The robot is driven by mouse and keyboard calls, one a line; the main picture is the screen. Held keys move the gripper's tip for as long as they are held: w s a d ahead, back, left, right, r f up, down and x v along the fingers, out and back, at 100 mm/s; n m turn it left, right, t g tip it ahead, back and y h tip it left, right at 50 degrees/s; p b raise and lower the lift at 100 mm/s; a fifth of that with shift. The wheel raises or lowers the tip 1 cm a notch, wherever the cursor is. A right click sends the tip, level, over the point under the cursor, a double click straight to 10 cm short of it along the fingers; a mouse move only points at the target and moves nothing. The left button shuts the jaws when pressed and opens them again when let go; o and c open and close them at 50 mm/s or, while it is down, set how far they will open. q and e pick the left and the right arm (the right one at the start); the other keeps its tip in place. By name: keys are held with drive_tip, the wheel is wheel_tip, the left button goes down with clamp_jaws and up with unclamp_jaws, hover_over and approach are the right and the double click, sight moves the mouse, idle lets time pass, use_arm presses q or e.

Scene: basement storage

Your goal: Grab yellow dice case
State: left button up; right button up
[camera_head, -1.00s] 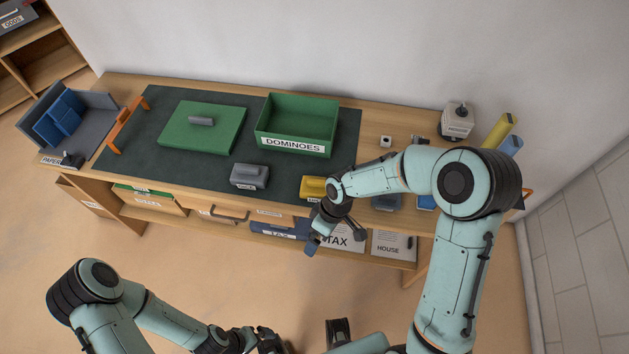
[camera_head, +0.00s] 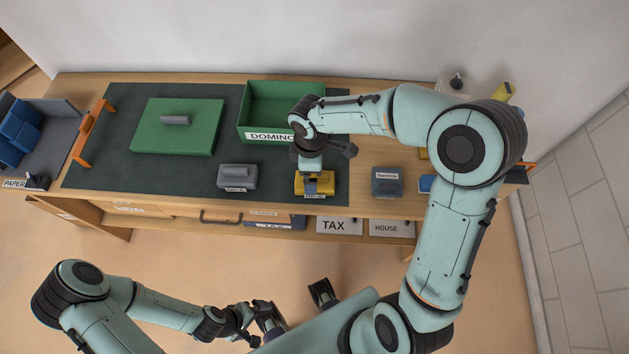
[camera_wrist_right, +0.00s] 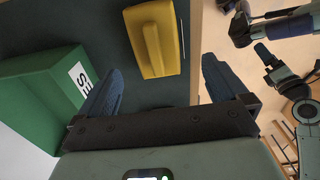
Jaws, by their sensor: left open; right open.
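The yellow dice case (camera_head: 315,189) sits near the front edge of the desk, on the dark mat. It has a raised bar on top and also shows in the right wrist view (camera_wrist_right: 148,42). My right gripper (camera_head: 313,178) is over the case and partly hides it in the head view. In the right wrist view, its blue fingers (camera_wrist_right: 160,78) are wide apart and empty, with the case beyond the fingertips. My left gripper (camera_head: 296,304) is open and empty, low in front of the desk.
A grey case (camera_head: 237,177) stands left of the yellow one and a dark case (camera_head: 387,182) stands to its right. The open green DOMINOES box (camera_head: 262,110) is behind. A green lid (camera_head: 178,132) lies at the left. Mat between the lid and grey case is bare.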

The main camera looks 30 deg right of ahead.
sight(326, 186)
drive_tip(key=f, duration=0.2)
drive_tip(key=d+f, duration=0.1)
drive_tip(key=f, duration=0.2)
drive_tip(key=shift+f, duration=0.3)
drive_tip(key=shift+c, duration=0.3)
drive_tip(key=c, duration=1.2)
drive_tip(key=shift+r, duration=0.15)
